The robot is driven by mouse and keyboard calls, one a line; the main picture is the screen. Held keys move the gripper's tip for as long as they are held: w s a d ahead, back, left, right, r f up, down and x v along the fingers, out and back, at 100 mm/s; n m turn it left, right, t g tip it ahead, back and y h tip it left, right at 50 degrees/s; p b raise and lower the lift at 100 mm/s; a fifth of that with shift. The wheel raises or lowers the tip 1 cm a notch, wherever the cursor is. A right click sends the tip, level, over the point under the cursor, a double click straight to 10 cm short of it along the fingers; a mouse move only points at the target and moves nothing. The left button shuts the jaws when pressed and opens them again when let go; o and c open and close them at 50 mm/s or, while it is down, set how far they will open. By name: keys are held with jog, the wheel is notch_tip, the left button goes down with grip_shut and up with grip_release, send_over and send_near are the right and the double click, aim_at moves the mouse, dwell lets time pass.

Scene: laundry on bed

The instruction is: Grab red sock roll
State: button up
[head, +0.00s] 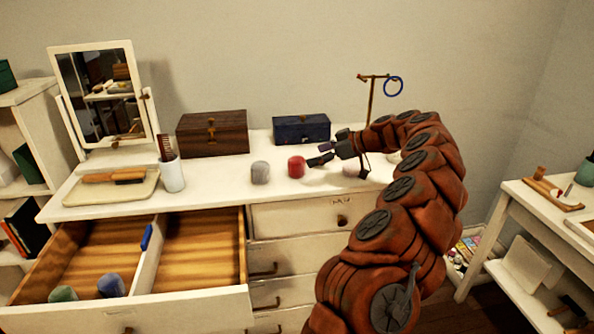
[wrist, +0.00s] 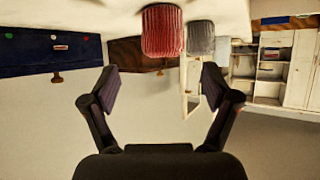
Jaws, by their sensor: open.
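The red sock roll (head: 297,167) stands on the white dresser top, just left of my gripper (head: 320,155) in the head view. My gripper is open and empty, reaching in from the right, with its fingers close to the roll. In the wrist view, which looks upside down, the red sock roll (wrist: 162,30) is at the top, ahead of and between the open fingers (wrist: 160,85). I cannot tell from these frames whether a finger touches it.
A grey sock roll (head: 260,173) stands left of the red one. A wooden box (head: 212,133) and a blue box (head: 301,128) stand behind. A brass stand (head: 371,100) with a blue ring is at the back right. The open drawer (head: 190,305) juts out at front left.

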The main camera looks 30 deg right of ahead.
aim_at(297, 158)
jog(key=shift+a+p+x, duration=0.2)
jog(key=shift+p+x, duration=0.6)
jog(key=shift+x, duration=2.95)
jog(key=shift+s, duration=0.15)
jog(key=shift+c, duration=0.3)
jog(key=c, duration=1.2)
jog(key=shift+r+b, duration=0.45)
jog(key=shift+r, duration=1.3)
jog(key=s+a, duration=0.1)
jog(key=a, duration=0.4)
jog(key=s+a+r+b, duration=0.1)
jog(key=s+a, duration=0.1)
jog(key=a, duration=0.3)
jog(key=s+a+b, duration=0.1)
jog(key=s+a, duration=0.1)
jog(key=a, duration=0.3)
jog(key=shift+r, duration=0.2)
